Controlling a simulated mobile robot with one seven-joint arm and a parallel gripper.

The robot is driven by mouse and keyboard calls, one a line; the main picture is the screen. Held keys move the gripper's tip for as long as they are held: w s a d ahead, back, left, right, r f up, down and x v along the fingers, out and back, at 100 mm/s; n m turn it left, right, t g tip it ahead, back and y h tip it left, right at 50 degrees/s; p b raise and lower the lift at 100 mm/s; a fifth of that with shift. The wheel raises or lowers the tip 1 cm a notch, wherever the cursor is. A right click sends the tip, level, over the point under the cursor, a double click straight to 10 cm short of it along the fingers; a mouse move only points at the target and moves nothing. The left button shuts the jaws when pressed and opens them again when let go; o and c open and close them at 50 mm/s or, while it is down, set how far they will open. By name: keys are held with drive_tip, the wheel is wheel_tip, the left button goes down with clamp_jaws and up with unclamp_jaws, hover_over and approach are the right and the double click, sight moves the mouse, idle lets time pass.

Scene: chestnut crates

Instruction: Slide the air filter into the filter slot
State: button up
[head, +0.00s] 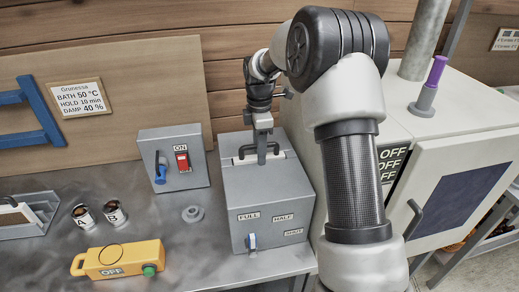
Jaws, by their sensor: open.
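My gripper (262,152) is over the top of a grey box (268,200) in the middle of the bench, pointing down. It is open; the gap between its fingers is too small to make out. Just beside its fingers, a dark handle (243,152) shows on a pale piece in the top of the box. I cannot tell whether this piece is the air filter in its slot or a lid. Another pale panel with a dark edge (14,216) lies in a grey tray (42,205) at the far left, cut by the picture edge; it may be a filter.
The box front has a blue-and-white lever and FULL, HALF, SHUT labels. A switch box (172,158) stands to its left. A grey ring (192,214), two cups marked A and B (115,214) and a yellow OFF unit (118,260) are on the bench. A white cabinet (450,150) stands at right.

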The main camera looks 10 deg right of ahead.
drive_tip(key=shift+s+f, duration=0.1)
wheel_tip(320, 180, up, 18)
drive_tip(key=shift+f+p, duration=0.15)
drive_tip(key=shift+p, duration=0.3)
